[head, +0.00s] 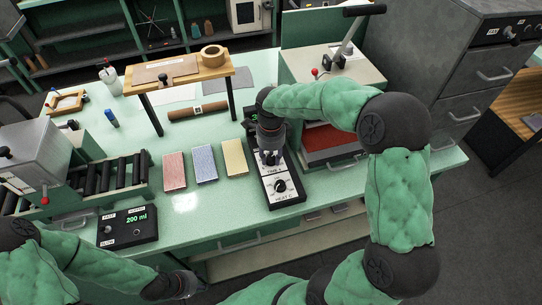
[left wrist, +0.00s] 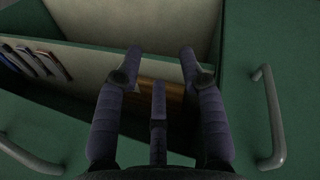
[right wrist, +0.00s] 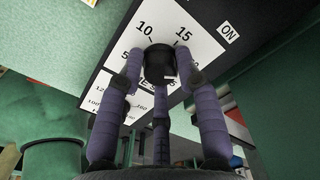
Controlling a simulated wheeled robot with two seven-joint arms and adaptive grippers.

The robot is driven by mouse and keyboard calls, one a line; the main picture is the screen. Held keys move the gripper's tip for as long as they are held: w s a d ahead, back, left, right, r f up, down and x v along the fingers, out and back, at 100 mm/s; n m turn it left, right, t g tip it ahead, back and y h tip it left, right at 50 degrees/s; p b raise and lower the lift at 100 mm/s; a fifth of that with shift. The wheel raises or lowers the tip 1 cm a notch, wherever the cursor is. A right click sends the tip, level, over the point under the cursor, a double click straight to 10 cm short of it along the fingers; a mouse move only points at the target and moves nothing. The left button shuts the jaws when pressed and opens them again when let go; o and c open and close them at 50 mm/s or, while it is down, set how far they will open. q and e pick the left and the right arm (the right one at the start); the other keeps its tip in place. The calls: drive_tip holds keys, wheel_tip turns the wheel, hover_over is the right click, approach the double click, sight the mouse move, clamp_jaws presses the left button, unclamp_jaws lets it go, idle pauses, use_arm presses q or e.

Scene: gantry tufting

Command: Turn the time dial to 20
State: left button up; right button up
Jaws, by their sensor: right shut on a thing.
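The black time dial (right wrist: 160,63) shows in the right wrist view on a white scale, with 5, 10 and 15 readable around it. My right gripper (right wrist: 160,70) is shut on this dial, its fingers on both sides of it. The dial's pointer is hidden or too dark to read. In the head view my right gripper (head: 270,158) comes down on the upper part of the control box (head: 294,196) and covers the time dial. The heat dial (head: 281,186) below is free. My left gripper (left wrist: 160,65) is open and empty near the bench's front edge.
A heat press (head: 335,70) with a red pad stands right of the control box. Red, blue and yellow blocks (head: 205,163) lie to its left.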

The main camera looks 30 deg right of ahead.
sight(271, 157)
drive_tip(key=shift+m, duration=0.3)
drive_tip(key=o, duration=1.1)
drive_tip(key=shift+o, duration=0.2)
wheel_tip(271, 157, up, 12)
idle(0.5)
